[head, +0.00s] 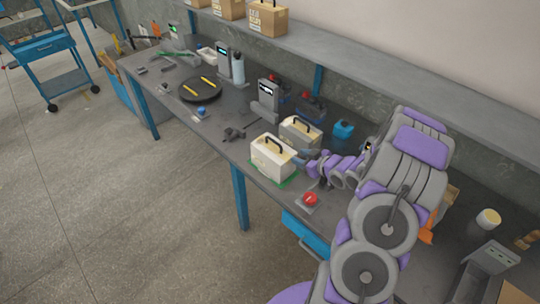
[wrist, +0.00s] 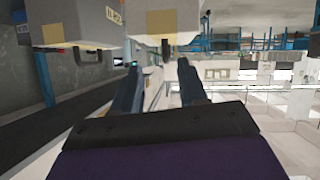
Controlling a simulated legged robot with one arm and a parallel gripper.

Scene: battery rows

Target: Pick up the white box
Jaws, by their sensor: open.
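The white box (head: 272,161), with a dark handle on top, stands upright on a green mat (head: 289,182) near the bench's front edge. My gripper (head: 303,157) is just right of the box in the head view, at about the height of its upper part. Its fingers are small there, and contact cannot be told. In the wrist view, which looks upside down, a pale box with a yellow label (wrist: 186,20), apparently the white box, hangs at the top centre. My two fingers (wrist: 158,70) are apart there, with nothing seen between them.
A similar beige box (head: 301,133) stands close behind the white one. A red button (head: 310,199) sits in front of my arm. An overhead shelf (head: 400,80) runs along the wall.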

